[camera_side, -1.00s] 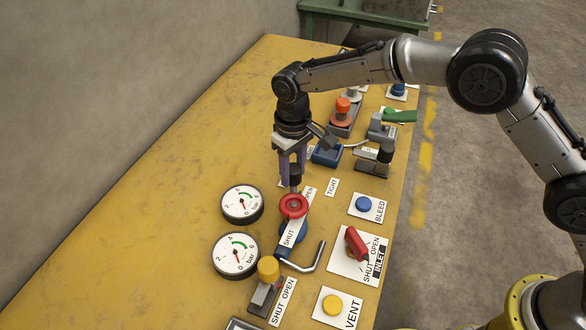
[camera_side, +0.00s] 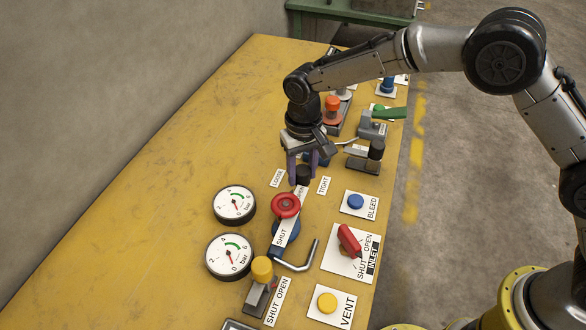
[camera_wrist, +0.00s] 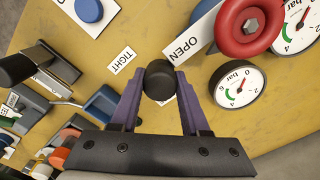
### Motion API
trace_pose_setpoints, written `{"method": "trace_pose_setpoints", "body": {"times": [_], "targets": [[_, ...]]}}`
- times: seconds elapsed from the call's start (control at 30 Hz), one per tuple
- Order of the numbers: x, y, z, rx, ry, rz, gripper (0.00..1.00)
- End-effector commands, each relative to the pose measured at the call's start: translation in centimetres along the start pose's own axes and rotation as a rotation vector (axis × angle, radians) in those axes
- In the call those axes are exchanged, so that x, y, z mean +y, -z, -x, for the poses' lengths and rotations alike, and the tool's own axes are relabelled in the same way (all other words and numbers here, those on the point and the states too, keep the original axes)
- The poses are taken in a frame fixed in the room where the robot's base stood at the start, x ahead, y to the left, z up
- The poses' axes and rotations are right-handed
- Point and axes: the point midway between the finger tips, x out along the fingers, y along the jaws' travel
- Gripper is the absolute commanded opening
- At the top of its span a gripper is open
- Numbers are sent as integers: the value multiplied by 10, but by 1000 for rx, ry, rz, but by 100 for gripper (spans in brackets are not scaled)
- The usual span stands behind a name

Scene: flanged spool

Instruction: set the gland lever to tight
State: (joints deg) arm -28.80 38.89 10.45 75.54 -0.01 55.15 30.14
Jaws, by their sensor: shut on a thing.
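The gland lever's black knob (camera_side: 303,175) stands between the LOOSE label (camera_side: 277,178) and the TIGHT label (camera_side: 324,186). My gripper (camera_side: 303,170) is shut on this knob from above, with a purple finger on either side. In the wrist view the round knob (camera_wrist: 160,82) sits between the fingertips of my gripper (camera_wrist: 159,76), and the TIGHT label (camera_wrist: 122,60) lies to the left, apart from it. The lever's arm and pivot are hidden below the knob and gripper.
A red handwheel (camera_side: 286,205) with OPEN and SHUT labels stands close in front. Two gauges (camera_side: 234,204) lie to the left. A blue BLEED button (camera_side: 355,202) and red INLET handle (camera_side: 348,239) are to the right. Levers and buttons crowd behind; the table's left is clear.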

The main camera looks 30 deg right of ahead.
Motion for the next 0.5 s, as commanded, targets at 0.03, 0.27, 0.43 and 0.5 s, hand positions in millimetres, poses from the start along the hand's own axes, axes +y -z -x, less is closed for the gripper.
{"method": "trace_pose_setpoints", "body": {"times": [0.03,0.27,0.43,0.5], "targets": [[0,0,2,4,2,-11,0],[0,0,2,4,3,-16,0],[0,0,2,3,2,-15,65],[1,0,2,3,2,-14,76]]}}
